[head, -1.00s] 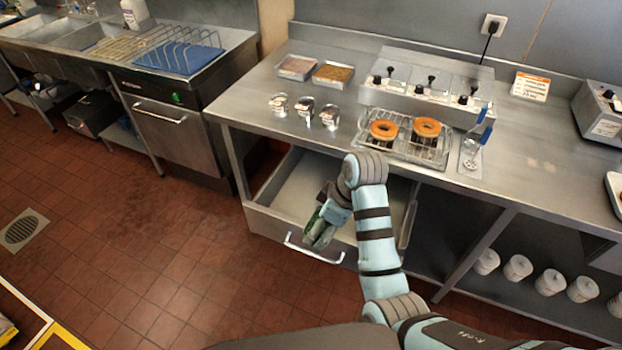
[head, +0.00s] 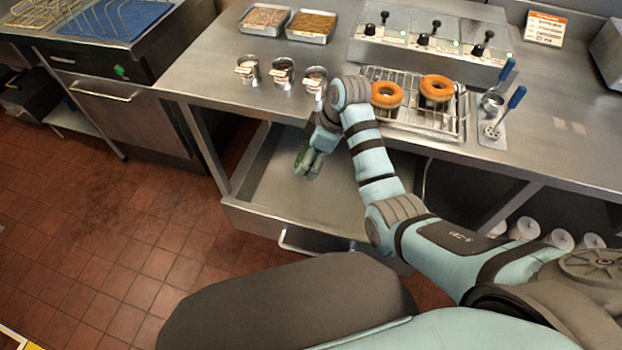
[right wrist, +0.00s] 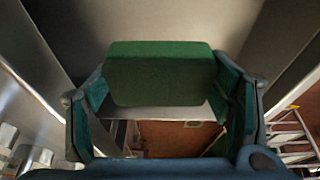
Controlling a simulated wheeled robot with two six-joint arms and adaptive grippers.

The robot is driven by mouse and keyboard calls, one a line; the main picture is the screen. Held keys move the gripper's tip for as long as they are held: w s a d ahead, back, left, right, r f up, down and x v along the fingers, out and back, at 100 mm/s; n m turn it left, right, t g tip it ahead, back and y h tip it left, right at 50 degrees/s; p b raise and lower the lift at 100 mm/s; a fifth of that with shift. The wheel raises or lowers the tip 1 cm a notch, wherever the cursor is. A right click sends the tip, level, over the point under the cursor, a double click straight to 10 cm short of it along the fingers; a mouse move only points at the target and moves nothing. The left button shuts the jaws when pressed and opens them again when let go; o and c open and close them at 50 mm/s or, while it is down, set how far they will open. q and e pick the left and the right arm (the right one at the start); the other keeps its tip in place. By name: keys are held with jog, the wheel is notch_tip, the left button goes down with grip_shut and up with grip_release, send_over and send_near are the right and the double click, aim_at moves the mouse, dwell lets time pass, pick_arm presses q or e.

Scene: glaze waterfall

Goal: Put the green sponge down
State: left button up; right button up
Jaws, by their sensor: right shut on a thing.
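My right gripper (head: 309,166) points down over the open drawer (head: 345,207) under the counter. It is shut on the green sponge (right wrist: 160,75), which spans between its fingers in the right wrist view. In the head view only a small green part of the sponge (head: 300,157) shows beside the fingers. I cannot tell whether the sponge touches the drawer floor. The drawer floor looks bare where it shows; my right arm hides part of it. My left gripper is not in view.
The steel counter (head: 225,100) stands above the drawer, with several metal cups along its front edge. A wire rack (head: 455,122) holds two orange-glazed rings. White containers (head: 524,229) stand on the shelf at right. Red tile floor (head: 120,220) is clear at left.

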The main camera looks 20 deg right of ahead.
send_near(307, 181)
jog(key=shift+w+a+f+b, duration=0.15)
jog(key=shift+a+b, duration=0.3)
jog(key=shift+a, duration=0.35)
jog(key=f, duration=0.2)
jog(key=w+f+b, duration=0.1)
jog(key=f, duration=0.1)
jog(key=w+f, duration=0.1)
jog(key=f, duration=0.1)
jog(key=shift+s+f+b, duration=0.1)
jog(key=shift+f+b, duration=0.05)
jog(key=shift+b, duration=0.15)
jog(key=shift+s+r, duration=0.35)
jog(key=shift+f, duration=0.3)
jog(key=o, duration=1)
jog(key=shift+o, duration=1.1)
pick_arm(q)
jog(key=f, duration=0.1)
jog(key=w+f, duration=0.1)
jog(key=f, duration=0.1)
pick_arm(e)
jog(key=shift+r, duration=0.15)
